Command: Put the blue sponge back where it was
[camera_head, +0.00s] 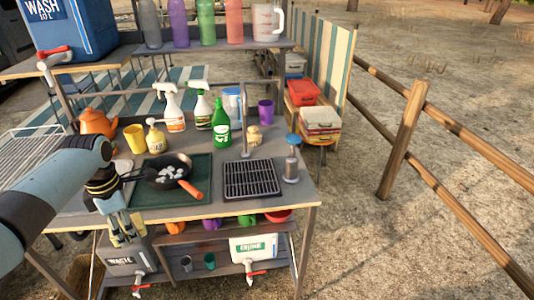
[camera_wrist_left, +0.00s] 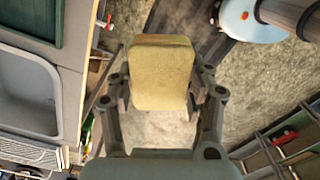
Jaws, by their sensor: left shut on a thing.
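My left gripper (camera_head: 124,230) is below and in front of the table's near left edge. In the left wrist view its fingers are shut on a yellow sponge (camera_wrist_left: 162,72), one on each side of it. In the head view the sponge is mostly hidden behind the fingers, with a yellow part (camera_head: 115,237) showing. I see no blue sponge in either view. My right gripper is not in view.
A dark pan (camera_head: 163,168) stands on a green mat (camera_head: 145,197) by my left forearm. A black rack (camera_head: 251,179) lies to its right. Below, a shelf holds several cups and white and grey tanks (camera_head: 254,246). A grey basin (camera_wrist_left: 28,92) shows in the wrist view.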

